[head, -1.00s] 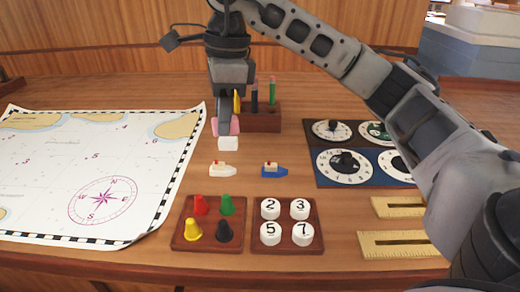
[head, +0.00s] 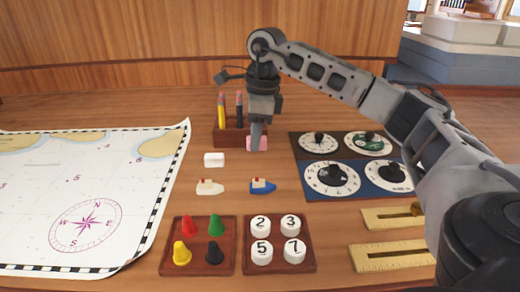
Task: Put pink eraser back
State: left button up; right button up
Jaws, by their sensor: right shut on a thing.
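The pink eraser (head: 257,144) is between the fingers of my right gripper (head: 257,138), which points down and is shut on it. The eraser is at the right front of the wooden pencil holder (head: 226,137); I cannot tell whether it touches the holder or the table. The holder has a yellow pencil (head: 221,110) and a dark pencil (head: 239,108) standing in it; the gripper hides its right part. A white eraser (head: 214,160) lies on the table in front of the holder. My left gripper is out of view.
White (head: 209,187) and blue (head: 262,186) toy boats lie in front. A chart (head: 120,180) covers the left. Dial boards (head: 345,178) and brass-coloured rulers (head: 392,254) are at the right. Trays of coloured pegs (head: 168,262) and numbered discs (head: 249,267) are at the front edge.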

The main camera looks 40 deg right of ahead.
aim_at(260, 164)
jog(key=f, duration=0.1)
jog(key=d+f, duration=0.1)
jog(key=f, duration=0.2)
jog(key=shift+w+d+f+p, duration=0.1)
jog(key=shift+d+f+p, duration=0.1)
jog(key=shift+d+p, duration=0.15)
jog(key=shift+f, duration=0.3)
jog(key=shift+f, duration=0.15)
jog(key=o, duration=0.9)
jog(key=r, duration=0.8)
jog(key=s+d+r, duration=0.1)
jog(key=r, duration=0.3)
jog(key=shift+r, duration=0.15)
